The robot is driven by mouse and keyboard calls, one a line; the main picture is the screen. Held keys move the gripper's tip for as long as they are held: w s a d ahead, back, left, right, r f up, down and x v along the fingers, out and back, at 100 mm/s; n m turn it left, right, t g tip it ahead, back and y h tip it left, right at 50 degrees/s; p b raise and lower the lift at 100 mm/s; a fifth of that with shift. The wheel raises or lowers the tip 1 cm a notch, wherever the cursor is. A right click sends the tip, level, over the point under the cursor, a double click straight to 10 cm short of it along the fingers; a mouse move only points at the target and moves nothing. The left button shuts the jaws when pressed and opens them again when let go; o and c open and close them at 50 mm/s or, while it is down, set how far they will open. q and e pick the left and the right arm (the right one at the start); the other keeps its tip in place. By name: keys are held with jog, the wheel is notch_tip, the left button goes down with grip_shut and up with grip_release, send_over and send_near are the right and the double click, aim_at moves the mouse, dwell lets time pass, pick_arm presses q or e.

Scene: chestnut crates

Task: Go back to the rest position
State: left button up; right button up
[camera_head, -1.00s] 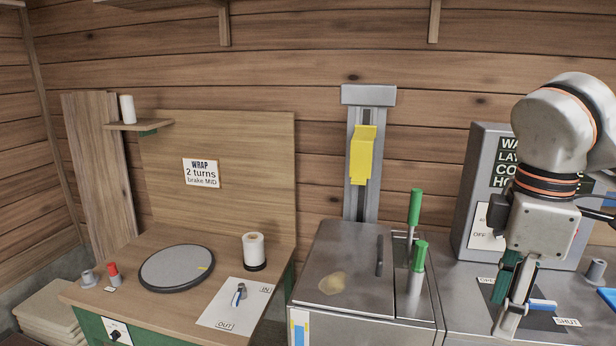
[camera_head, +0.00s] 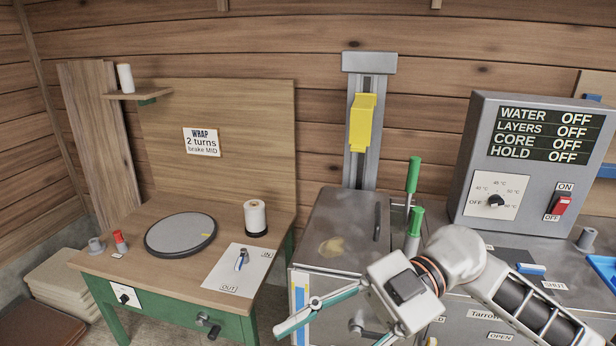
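My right gripper (camera_head: 328,334) is in front of the metal cabinet, at the bottom middle of the head view. Its teal and grey fingers are spread apart and nothing shows between them; one finger reaches left and the other runs down to the bottom edge. My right arm comes in from the lower right, low over the front of the steel counter. My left gripper and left arm are not in view.
The metal cabinet (camera_head: 335,215) with green-handled levers (camera_head: 413,175) stands just behind my gripper. The wrapping table (camera_head: 130,262) with a turntable (camera_head: 181,236) is at left.

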jog(key=w+r+m+t+y, duration=0.1)
jog(key=w+m+t+y, duration=0.8)
jog(key=t, duration=0.4)
jog(key=w+d+f+m+t+h, duration=0.7)
jog(key=f+m+t+h, duration=0.2)
jog(key=f+m+t, duration=0.15)
jog(key=s+d+f+m+h, duration=0.15)
jog(key=d+f+h, duration=0.25)
jog(key=f, duration=0.4)
jog(key=s+d+f+m+h, duration=0.1)
jog(key=d+f+m+h, duration=0.2)
jog(key=f, duration=0.5)
jog(key=s+d+f+g+h, duration=0.2)
jog(key=s+d+f+g, duration=0.1)
jog(key=s+f, duration=0.4)
jog(key=s+d+f+g+h+p, duration=0.1)
jog(key=s+d+f+g+h, duration=0.1)
jog(key=s+f, duration=0.4)
notch_tip(320, 180, down, 4)
jog(key=shift+s+d+f+n+g+h, duration=0.3)
jog(key=shift+s+d+g, duration=0.15)
jog(key=shift+d, duration=0.1)
jog(key=shift+w+r, duration=0.1)
